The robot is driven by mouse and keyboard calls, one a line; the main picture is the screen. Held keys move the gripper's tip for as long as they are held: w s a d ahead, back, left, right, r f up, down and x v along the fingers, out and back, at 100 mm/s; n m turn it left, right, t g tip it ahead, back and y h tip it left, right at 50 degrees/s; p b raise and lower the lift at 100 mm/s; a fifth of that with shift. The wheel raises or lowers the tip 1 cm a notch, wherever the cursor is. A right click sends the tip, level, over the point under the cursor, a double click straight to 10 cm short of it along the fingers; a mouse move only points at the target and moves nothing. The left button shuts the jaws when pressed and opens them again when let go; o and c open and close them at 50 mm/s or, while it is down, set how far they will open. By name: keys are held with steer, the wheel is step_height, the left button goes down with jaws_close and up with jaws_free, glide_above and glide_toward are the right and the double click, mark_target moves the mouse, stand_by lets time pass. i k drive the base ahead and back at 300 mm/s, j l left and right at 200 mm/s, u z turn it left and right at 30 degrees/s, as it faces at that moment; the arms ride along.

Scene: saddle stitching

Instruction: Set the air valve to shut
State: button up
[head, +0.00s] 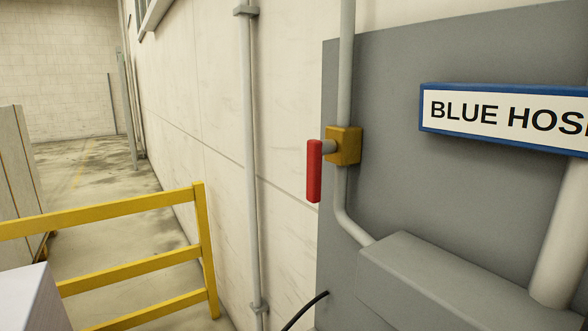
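The air valve is a yellow block (344,146) on a grey vertical pipe, in the middle of the head view. Its red handle (314,171) is on a short grey stem at the left of the block. The handle's long side hangs vertically, roughly in line with the pipe. Nothing touches the handle. My gripper does not show in this view.
The pipe (346,60) runs down a grey panel (440,215) to a grey box (450,290). A sign (505,115) reading "BLUE HOS" is cut off at right. A yellow railing (110,215) stands at left. A black cable (305,310) curves below the valve.

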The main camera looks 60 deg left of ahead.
mark_target(315, 149)
steer(key=u, duration=1.45)
